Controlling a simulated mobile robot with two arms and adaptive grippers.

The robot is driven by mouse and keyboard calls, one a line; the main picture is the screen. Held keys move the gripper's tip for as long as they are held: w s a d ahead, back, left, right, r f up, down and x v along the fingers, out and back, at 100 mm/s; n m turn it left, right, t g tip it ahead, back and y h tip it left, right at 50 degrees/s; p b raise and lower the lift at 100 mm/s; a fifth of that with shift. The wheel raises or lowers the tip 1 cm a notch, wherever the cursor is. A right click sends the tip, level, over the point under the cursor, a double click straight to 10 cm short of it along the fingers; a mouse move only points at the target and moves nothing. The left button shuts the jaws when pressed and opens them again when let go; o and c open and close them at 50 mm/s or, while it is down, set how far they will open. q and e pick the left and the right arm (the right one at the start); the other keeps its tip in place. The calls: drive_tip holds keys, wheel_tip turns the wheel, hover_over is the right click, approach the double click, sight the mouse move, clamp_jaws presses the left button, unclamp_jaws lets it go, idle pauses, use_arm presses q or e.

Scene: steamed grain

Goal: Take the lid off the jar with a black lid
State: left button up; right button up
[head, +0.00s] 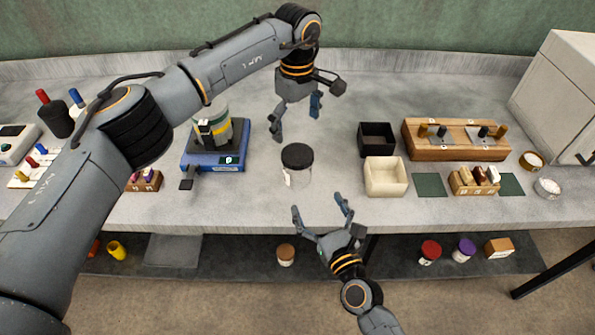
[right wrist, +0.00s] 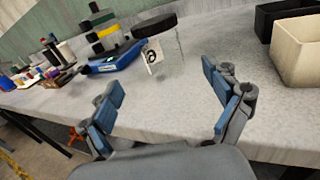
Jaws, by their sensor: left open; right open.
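The jar (head: 298,177) is clear, with a black lid (head: 297,156) seated on top. It stands upright on the grey counter, near its front edge. In the right wrist view the black lid (right wrist: 154,25) and a white label (right wrist: 152,56) on the jar show ahead of the fingers. My left gripper (head: 295,117) is open, above and behind the jar, pointing down, apart from the lid. My right gripper (head: 322,209) is open in front of the jar at the counter's front edge, fingers toward it, not touching. It also shows in the right wrist view (right wrist: 165,112).
A blue scale (head: 214,158) with a striped container stands left of the jar. A cream box (head: 386,177) and a black box (head: 377,138) stand to the right. A wooden rack (head: 455,140) is farther right. A lower shelf (head: 345,258) holds several small jars.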

sight(297, 153)
use_arm(q)
drive_tip(key=shift+d, duration=0.1)
use_arm(e)
drive_tip(key=x, duration=1.3)
drive_tip(key=shift+w+a+f, duration=0.1)
drive_tip(key=shift+w, duration=0.05)
clamp_jaws()
use_arm(q)
drive_tip(key=m, duration=1.3)
drive_tip(key=shift+f+m, duration=0.3)
drive_tip(key=shift+f, duration=3.75)
